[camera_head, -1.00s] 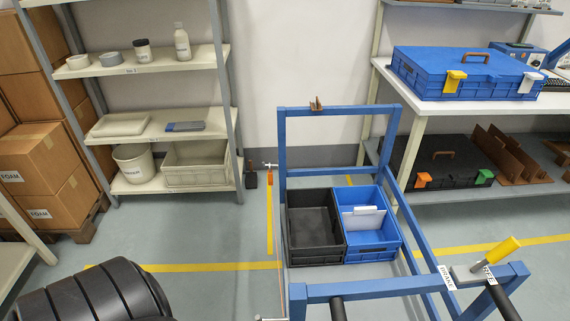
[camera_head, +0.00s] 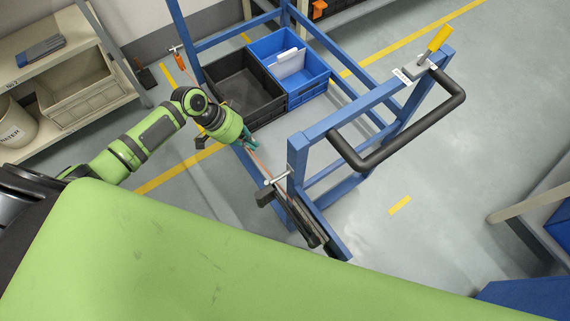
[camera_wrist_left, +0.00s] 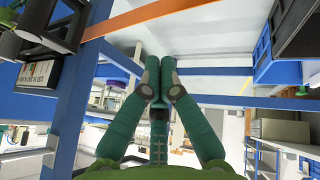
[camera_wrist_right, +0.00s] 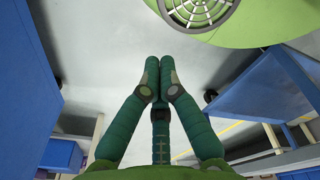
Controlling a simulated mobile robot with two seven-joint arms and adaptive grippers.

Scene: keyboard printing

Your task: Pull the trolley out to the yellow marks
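The trolley is a blue frame (camera_head: 365,107) with a black push handle (camera_head: 405,130). A black crate (camera_head: 236,95) and a blue crate (camera_head: 300,88) stand on it. My left gripper (camera_head: 250,144) is beside the trolley's left lower rail; I cannot tell if it touches. In the left wrist view its fingertips (camera_wrist_left: 159,75) are together, with nothing seen between them. The right gripper (camera_wrist_right: 158,75) also has its fingertips together and looks empty, with blue surfaces on both sides; the head view does not show it.
A yellow lever (camera_head: 438,40) stands on the handle frame's right corner. A thin orange cord (camera_head: 258,160) runs along the trolley's left side. A shelf (camera_head: 110,98) stands at the left. The grey floor (camera_head: 465,130) right of the handle is clear.

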